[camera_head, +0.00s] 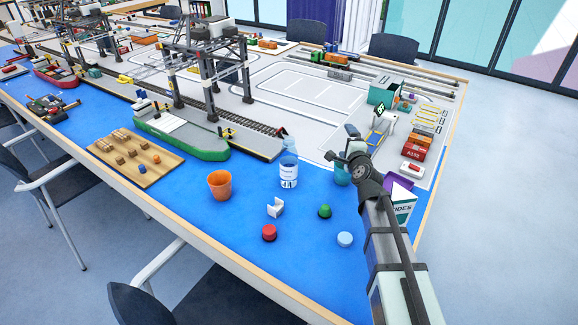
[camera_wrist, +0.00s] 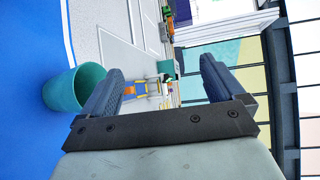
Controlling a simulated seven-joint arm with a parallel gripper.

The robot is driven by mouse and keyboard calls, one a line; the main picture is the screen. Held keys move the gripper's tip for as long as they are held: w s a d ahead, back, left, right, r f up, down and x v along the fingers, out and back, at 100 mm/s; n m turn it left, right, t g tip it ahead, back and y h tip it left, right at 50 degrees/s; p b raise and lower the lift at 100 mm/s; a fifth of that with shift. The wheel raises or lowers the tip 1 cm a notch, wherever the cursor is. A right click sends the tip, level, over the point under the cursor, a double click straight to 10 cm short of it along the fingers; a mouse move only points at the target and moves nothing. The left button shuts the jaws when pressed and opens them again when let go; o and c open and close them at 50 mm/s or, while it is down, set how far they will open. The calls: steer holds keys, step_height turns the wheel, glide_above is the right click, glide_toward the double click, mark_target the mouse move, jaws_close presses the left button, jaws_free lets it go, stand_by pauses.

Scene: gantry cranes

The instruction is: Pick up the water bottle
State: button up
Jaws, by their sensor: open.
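The water bottle (camera_head: 289,168) is clear with a white label and stands upright on the blue table surface, in the middle of the head view. It does not show in the wrist view. My gripper (camera_head: 344,144) is to the right of the bottle, apart from it. In the wrist view my gripper (camera_wrist: 160,72) is open, with nothing between its two fingers.
A teal cup (camera_wrist: 75,90) stands beside my gripper; in the head view the teal cup (camera_head: 341,176) is partly hidden. An orange cup (camera_head: 219,185), white bracket (camera_head: 275,208), red piece (camera_head: 269,232), green piece (camera_head: 324,211) and pale blue disc (camera_head: 344,239) surround the bottle's front. A green ship (camera_head: 180,138) is left.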

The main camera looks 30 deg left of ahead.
steer(key=s+a+f+n, duration=0.2)
steer(key=s+f+n, duration=0.35)
steer(key=n, duration=0.35)
steer(key=n+g+y, duration=0.2)
steer(key=n+y, duration=0.2)
steer(key=n, duration=0.9)
glide_toward(288, 158)
step_height(288, 158, down, 4)
steer(key=x, duration=0.9)
steer(key=w+x, duration=0.1)
steer(key=x, duration=0.4)
steer(key=shift+d+r, duration=0.3)
steer(key=shift+d, duration=0.1)
steer(key=shift+s, duration=0.1)
steer(key=c, duration=1.2)
steer(key=shift+r, duration=0.2)
step_height(288, 158, up, 9)
